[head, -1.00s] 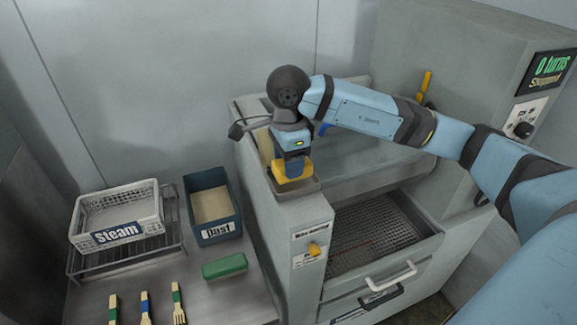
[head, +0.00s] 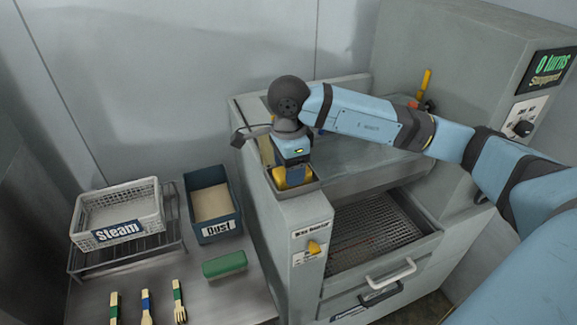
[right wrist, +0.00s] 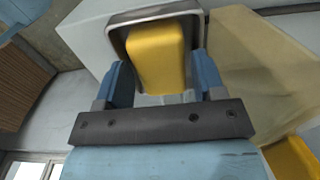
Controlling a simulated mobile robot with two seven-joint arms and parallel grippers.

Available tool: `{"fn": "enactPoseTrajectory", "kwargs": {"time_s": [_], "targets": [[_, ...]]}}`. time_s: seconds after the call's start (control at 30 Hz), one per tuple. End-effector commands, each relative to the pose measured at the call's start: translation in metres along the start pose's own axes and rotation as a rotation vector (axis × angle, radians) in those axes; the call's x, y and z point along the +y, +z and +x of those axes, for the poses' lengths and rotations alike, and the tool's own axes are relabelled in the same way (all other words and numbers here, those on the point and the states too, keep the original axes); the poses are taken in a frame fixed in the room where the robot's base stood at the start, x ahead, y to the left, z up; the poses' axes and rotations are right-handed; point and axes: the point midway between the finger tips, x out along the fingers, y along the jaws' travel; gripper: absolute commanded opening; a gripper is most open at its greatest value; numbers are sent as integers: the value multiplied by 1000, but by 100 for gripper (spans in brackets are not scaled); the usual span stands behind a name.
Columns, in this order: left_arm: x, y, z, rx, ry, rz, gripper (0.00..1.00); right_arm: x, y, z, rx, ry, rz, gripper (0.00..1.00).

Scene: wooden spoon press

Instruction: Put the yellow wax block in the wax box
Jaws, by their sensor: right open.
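The yellow wax block (head: 296,178) sits inside the wax box (head: 312,188), a small open metal box at the press's front left corner. In the right wrist view the block (right wrist: 158,55) lies within the box's grey rim (right wrist: 150,15). My right gripper (head: 293,172) points down over the box. Its two blue fingers stand apart on either side of the block, and in the right wrist view (right wrist: 162,80) gaps show beside it. The gripper hides part of the block in the head view. My left gripper is not in view.
A yellow knob (head: 314,247) is on the press's front below the box. Left are a white Steam basket (head: 118,232) on a rack, a blue Dust bin (head: 214,230), a green block (head: 225,264) and several wooden utensils. A mesh drawer (head: 380,240) stands open at right.

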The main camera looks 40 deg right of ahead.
Motion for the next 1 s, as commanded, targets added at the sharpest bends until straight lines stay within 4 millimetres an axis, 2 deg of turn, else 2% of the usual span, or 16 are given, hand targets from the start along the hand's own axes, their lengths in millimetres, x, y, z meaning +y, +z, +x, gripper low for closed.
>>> {"fn": "enactPoseTrajectory", "kwargs": {"time_s": [0.4,0.5,0.7,1.0], "targets": [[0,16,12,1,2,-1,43,-1,0,-88,-3,-7,-1,63],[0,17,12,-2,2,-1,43,-1,0,-103,-2,-5,0,63],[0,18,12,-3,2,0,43,0,0,-116,-1,-3,0,63],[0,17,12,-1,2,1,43,0,0,-117,-1,-2,0,63]]}}
